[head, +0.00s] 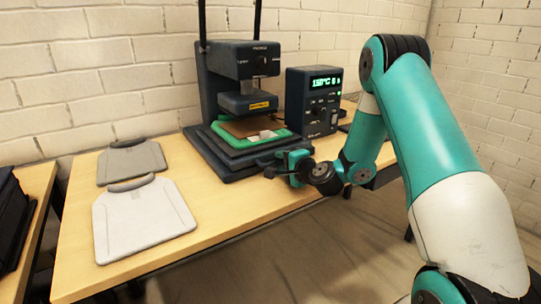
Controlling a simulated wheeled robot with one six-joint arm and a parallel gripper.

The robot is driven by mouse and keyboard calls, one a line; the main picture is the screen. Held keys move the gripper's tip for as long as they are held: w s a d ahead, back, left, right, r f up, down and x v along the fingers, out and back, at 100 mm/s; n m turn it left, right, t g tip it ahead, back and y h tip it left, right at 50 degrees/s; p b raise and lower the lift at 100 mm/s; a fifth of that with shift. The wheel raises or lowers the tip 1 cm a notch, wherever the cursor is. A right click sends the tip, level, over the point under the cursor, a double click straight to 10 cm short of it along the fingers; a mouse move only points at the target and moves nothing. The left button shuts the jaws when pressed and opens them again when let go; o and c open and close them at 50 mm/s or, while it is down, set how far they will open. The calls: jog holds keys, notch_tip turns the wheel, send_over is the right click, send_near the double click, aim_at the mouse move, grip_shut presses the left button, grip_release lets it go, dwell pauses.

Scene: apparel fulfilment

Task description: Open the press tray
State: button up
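The dark heat press (222,85) stands at the back of the wooden table. Its tray, with a green rim (262,143) and a brown plate, sits under the raised-looking upper head (248,103). A small pale patch shows on the plate. My gripper (280,168) is at the front right corner of the press, beside the tray's front edge. It is small and partly turned away, so I cannot tell whether its fingers touch the tray or are open or shut. Any tray handle is hidden behind it.
A control box (312,103) with a lit green display stands right of the press. A dark bin (12,222) is at far left. The table's front middle is clear.

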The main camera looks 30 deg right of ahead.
jog(key=shift+x, duration=0.75)
jog(key=shift+d, duration=0.15)
grip_shut()
jog(key=shift+s, duration=0.15)
